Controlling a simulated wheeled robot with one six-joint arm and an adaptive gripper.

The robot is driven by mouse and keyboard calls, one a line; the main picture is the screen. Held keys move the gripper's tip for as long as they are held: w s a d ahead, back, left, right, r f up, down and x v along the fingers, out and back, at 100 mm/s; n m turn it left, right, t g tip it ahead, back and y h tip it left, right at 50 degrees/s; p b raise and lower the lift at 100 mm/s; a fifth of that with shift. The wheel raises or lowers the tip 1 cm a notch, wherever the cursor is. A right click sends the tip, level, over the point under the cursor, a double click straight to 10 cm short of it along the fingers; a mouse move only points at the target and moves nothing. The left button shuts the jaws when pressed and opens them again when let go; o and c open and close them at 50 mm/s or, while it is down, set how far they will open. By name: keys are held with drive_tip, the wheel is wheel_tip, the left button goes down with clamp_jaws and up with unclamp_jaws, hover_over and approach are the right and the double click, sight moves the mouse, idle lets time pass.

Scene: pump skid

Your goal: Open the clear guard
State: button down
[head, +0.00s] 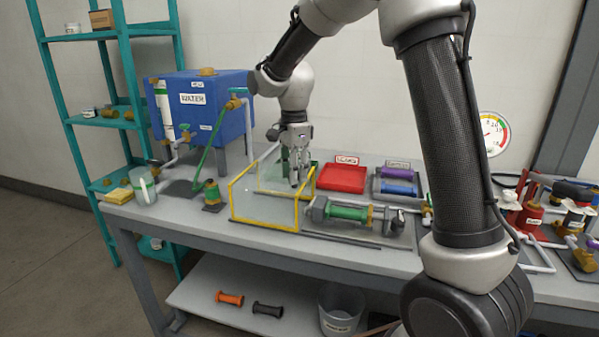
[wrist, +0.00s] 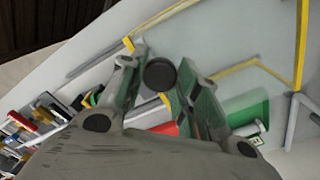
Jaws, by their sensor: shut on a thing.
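The clear guard (head: 265,206) is a see-through box with yellow edges on the bench, left of the green cylinder (head: 346,212) in its grey holder. In the wrist view its clear panel and yellow edges (wrist: 301,45) fill the upper right. My gripper (head: 294,181) points down at the guard's back right side. In the wrist view its green-padded fingers (wrist: 155,85) are on either side of a round dark knob (wrist: 160,74), which they are shut on. The knob lies against the clear panel; its mounting is hidden.
A red tray (head: 342,178) and a grey tray with blue and purple cylinders (head: 397,181) lie behind the holder. The blue water tank (head: 201,105) and green-handled piping stand left. Red and white fittings (head: 530,215) crowd the right. My arm crosses above the bench.

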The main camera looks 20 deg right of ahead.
drive_tip(key=c, duration=1)
unclamp_jaws()
drive_tip(key=shift+c, duration=0.2)
wheel_tip(320, 180, up, 12)
